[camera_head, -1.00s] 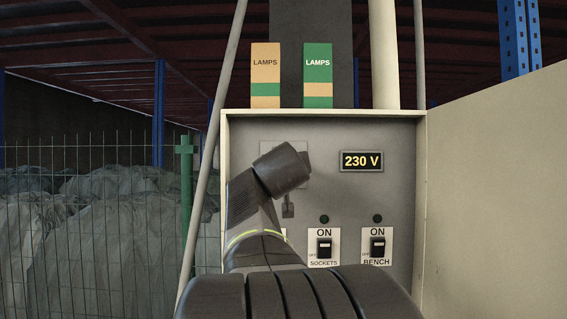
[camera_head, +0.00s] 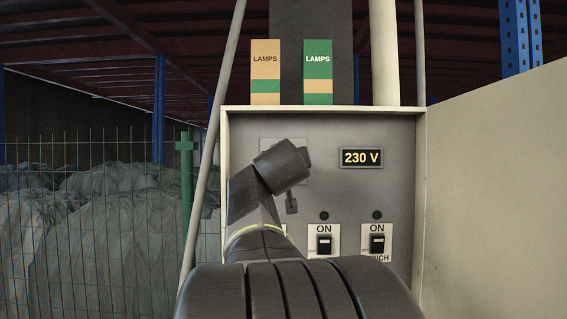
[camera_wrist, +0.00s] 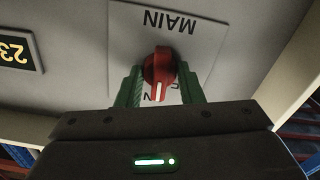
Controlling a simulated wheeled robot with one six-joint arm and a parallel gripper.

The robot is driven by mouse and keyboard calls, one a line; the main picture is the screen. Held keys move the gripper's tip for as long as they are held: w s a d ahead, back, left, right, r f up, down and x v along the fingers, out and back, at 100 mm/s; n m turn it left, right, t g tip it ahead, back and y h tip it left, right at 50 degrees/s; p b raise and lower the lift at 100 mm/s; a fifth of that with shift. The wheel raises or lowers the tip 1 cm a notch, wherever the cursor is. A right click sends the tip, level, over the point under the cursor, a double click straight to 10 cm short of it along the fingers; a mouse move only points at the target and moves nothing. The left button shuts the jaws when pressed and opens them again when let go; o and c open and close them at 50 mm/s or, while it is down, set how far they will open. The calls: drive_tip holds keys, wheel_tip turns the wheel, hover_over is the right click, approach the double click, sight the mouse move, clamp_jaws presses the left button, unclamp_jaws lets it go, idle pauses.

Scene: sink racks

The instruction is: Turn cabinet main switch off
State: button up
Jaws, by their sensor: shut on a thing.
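The main switch is a red rotary knob (camera_wrist: 160,72) with a white line on it. It sits on a pale plate (camera_wrist: 205,40) marked MAIN, which appears upside down and tilted in the wrist view. My gripper (camera_wrist: 160,90) has its green fingers on either side of the knob and is shut on it. The knob's white line points toward my gripper body. Lettering beside the knob is partly covered by the fingers. In the head view my wrist hides the knob, and only part of the plate (camera_head: 270,147) shows.
The grey cabinet panel (camera_head: 385,195) carries a lit display (camera_head: 361,158) reading 230 V. Two smaller switches, left (camera_head: 324,244) and right (camera_head: 377,243), are both labelled ON, with dark round lamps above. A wire fence (camera_head: 90,230) is at the left.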

drive_tip(key=shift+n+p, duration=2)
drive_tip(key=shift+n, duration=6.4)
drive_tip(key=o, duration=1)
